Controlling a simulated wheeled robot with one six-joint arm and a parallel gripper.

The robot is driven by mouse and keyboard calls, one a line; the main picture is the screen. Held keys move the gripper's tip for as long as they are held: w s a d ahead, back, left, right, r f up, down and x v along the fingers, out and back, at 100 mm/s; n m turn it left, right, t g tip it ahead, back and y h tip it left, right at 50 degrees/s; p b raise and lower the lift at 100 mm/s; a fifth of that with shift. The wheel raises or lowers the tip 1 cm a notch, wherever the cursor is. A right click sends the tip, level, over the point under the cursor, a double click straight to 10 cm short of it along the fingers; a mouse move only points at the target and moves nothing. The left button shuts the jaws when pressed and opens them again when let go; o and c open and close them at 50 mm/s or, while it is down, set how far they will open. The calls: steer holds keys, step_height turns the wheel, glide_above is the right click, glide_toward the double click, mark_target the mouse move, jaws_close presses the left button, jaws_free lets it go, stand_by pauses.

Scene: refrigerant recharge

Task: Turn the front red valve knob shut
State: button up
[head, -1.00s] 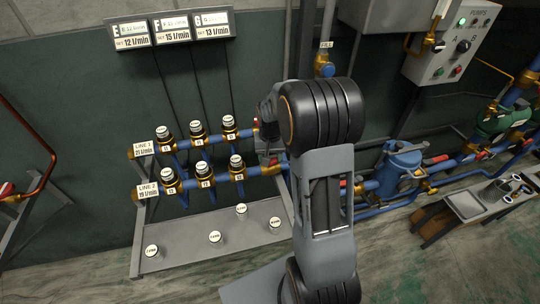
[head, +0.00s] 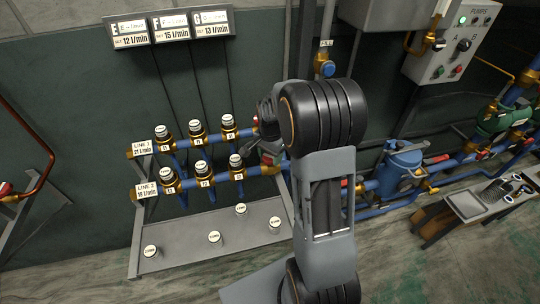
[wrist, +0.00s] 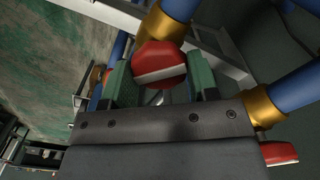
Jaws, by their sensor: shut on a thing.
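In the wrist view a red valve knob (wrist: 158,60) with a pale stripe across it sits between the green finger pads of my gripper (wrist: 160,82). My gripper is shut on this knob. The knob sits at a brass fitting on a blue pipe. A second red knob (wrist: 279,153) shows at the lower right, apart from the fingers. In the head view my gripper (head: 258,150) is at the right end of the two-line manifold, and my arm partly hides it. The held knob cannot be made out clearly there.
Two blue manifold lines (head: 205,181) carry several capped brass valves left of my gripper. A grey shelf (head: 185,258) below holds several loose round caps. A blue canister (head: 398,172) and more piping stand to the right. Flow displays (head: 172,27) hang above.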

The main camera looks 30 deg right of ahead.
mark_target(270, 156)
steer(key=m, duration=0.4)
steer(key=shift+m, duration=2.8)
steer(key=o, duration=0.9)
steer(key=shift+b, duration=0.3)
step_height(270, 156, up, 14)
steer(key=shift+f, duration=0.1)
